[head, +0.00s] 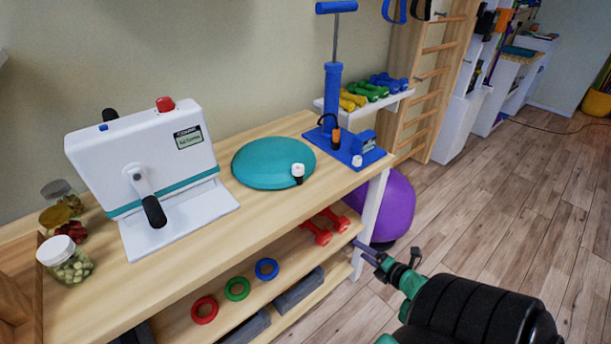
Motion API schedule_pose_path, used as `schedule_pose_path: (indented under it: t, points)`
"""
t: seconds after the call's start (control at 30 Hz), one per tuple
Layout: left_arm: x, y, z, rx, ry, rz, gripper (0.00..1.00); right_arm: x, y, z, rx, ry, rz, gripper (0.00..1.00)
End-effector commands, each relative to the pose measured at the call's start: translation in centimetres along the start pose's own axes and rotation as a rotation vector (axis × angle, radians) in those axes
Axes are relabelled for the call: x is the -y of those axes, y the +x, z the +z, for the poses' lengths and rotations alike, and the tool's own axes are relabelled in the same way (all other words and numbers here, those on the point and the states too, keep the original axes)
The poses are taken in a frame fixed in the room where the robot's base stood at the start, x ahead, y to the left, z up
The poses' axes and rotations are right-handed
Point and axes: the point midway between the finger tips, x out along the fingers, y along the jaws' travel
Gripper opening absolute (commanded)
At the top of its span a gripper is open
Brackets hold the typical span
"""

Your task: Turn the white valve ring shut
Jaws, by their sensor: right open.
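A teal inflatable cushion (262,163) lies flat on the wooden bench. A small white valve ring (298,168) sits on a dark stem at the cushion's right front edge. Whether the ring stands open or shut is too small to tell. My right gripper (361,251) is open and empty. It is in front of the bench's right end, lower in the picture and to the right of the valve, apart from it. My left gripper is not in view.
A blue pump (333,95) stands behind the cushion, with a white cap (357,160) on its base. A white crank machine (145,160) stands left. Jars (68,262) are at the far left. A purple ball (392,210) is beside the bench. Floor at right is clear.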

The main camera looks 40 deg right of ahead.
Motion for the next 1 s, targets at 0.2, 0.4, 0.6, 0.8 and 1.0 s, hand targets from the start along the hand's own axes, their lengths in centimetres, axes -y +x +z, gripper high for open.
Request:
schedule_pose_path:
  t: [0.2,0.4,0.6,0.8,1.0]
  points:
    - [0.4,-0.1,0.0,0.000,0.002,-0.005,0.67,-18.2,-3.9,4.7,0.012,-0.910,0.453,0.71]
    - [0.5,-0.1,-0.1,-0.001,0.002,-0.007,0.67,-24.8,-6.2,3.5,0.040,-1.301,0.649,0.71]
    - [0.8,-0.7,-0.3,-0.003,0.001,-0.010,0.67,-26.6,-3.1,2.4,0.041,-1.297,0.650,0.71]
    - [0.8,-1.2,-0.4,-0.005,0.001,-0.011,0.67,-29.2,1.5,0.6,0.043,-1.293,0.647,0.71]
    - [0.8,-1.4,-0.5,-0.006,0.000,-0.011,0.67,-30.8,4.8,-0.6,0.042,-1.290,0.645,0.71]
